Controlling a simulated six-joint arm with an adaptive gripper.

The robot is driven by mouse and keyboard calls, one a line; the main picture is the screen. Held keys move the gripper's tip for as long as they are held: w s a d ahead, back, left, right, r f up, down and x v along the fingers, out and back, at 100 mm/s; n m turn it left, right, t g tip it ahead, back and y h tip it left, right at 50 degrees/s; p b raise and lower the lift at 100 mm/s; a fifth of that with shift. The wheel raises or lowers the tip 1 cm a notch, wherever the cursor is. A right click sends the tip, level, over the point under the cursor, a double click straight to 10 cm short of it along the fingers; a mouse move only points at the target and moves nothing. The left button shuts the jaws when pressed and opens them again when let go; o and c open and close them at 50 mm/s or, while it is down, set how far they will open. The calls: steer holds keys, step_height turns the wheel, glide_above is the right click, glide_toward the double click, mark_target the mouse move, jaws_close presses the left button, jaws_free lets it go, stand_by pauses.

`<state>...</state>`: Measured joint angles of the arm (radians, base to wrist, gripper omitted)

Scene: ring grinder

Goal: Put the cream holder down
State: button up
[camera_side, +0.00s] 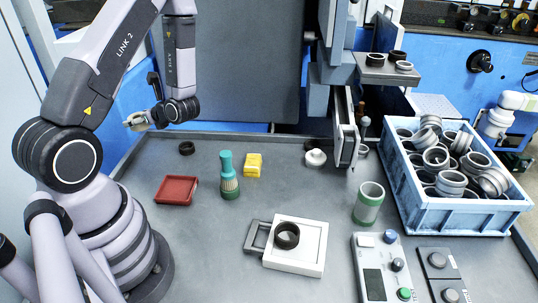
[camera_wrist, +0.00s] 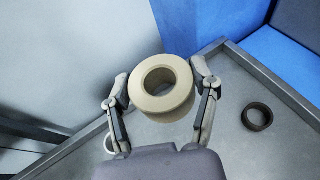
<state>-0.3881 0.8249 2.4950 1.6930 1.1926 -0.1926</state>
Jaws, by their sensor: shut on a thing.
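The cream holder (camera_wrist: 160,108) is a thick cream ring with a round hole. My gripper (camera_wrist: 161,82) is shut on it, one finger on each side, in the wrist view. In the side view my gripper (camera_side: 133,122) is at the upper left, raised near the table's back left corner, with the cream holder (camera_side: 138,123) at its tip. In the wrist view the table's edge and grey top show below the holder, apart from it.
A dark ring (camera_side: 186,148) lies on the grey table (camera_side: 140,220) nearby. A red tray (camera_side: 177,190), a teal-handled brush (camera_side: 229,175) and yellow blocks (camera_side: 253,165) stand further in. A blue crate of rings (camera_side: 460,220) is at right.

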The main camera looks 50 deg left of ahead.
steer(key=w+d+m+t, duration=0.3)
steer(key=w+m+t, duration=0.15)
steer(key=w, duration=0.45)
steer(key=m+t+h, duration=0.7)
steer(key=m+t, duration=0.5)
steer(key=m, duration=0.1)
glide_above(295, 182)
step_height(295, 182, down, 13)
steer(key=shift+f, duration=0.1)
steer(key=shift+t, duration=0.25)
steer(key=shift+f, duration=2.2)
